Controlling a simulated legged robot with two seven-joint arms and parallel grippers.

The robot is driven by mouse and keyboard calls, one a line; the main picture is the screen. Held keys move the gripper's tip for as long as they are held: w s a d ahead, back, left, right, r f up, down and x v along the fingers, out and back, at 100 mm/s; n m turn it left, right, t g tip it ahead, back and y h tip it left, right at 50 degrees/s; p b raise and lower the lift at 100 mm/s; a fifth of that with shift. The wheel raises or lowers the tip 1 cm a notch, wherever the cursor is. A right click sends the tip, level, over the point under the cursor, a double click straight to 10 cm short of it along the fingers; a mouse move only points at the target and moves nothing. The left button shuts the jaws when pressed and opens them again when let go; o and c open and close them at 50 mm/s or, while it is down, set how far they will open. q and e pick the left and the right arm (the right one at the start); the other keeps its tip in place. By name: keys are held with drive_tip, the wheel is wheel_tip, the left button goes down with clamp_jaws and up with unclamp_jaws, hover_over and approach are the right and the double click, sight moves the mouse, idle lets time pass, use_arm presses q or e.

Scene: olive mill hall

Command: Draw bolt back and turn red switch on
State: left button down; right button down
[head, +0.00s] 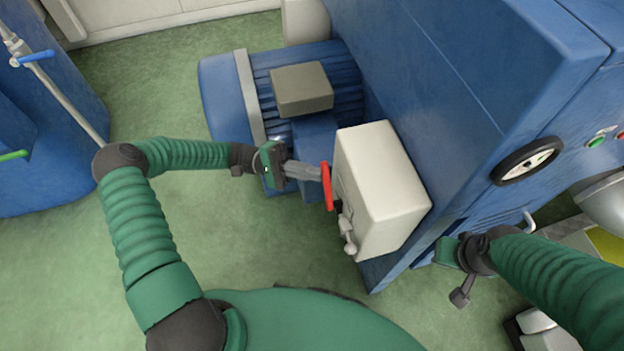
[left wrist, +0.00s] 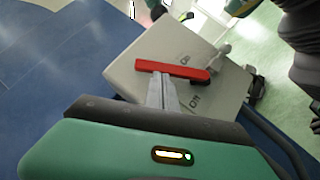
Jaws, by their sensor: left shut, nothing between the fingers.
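The red switch (head: 326,186) is a bar handle on the front of a pale grey box (head: 385,180). In the left wrist view the red switch (left wrist: 175,71) lies across the box face, with partly readable dark lettering on either side. My left gripper (head: 316,174) is shut and empty, its fingertips at the red switch, seemingly touching it. The metal bolt (head: 347,236) with its knob sits below the switch on the same face; it also shows in the left wrist view (left wrist: 222,52). My right gripper (head: 447,252) is right of the box; its fingers are hidden.
The box is mounted by a large blue machine (head: 440,70) with a round black-rimmed gauge or wheel (head: 527,161). A blue motor (head: 320,80) stands behind my left gripper. A blue tank (head: 50,130) is at the left. Green floor (head: 190,60) is open between them.

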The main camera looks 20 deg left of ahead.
use_arm(q)
drive_tip(key=shift+s+d+r+m+y+p, duration=0.4)
drive_tip(key=shift+m+y+p, duration=0.4)
drive_tip(key=shift+p, duration=0.55)
drive_tip(key=shift+s+d+r+m+y+p, duration=0.15)
drive_tip(key=shift+s+r+m+y+p, duration=0.6)
drive_tip(key=shift+p, duration=0.55)
drive_tip(key=shift+s+d+r+m+y+p, duration=0.1)
drive_tip(key=shift+d+r+m+y+p, duration=0.15)
drive_tip(key=shift+m+y+p, duration=0.65)
drive_tip(key=shift+h+p, duration=0.25)
drive_tip(key=shift+p, duration=0.2)
drive_tip(key=w+a, duration=0.3)
drive_tip(key=a, duration=1.3)
drive_tip(key=shift+w+a, duration=0.15)
drive_tip(key=shift+a, duration=0.15)
drive_tip(key=shift+r, duration=0.1)
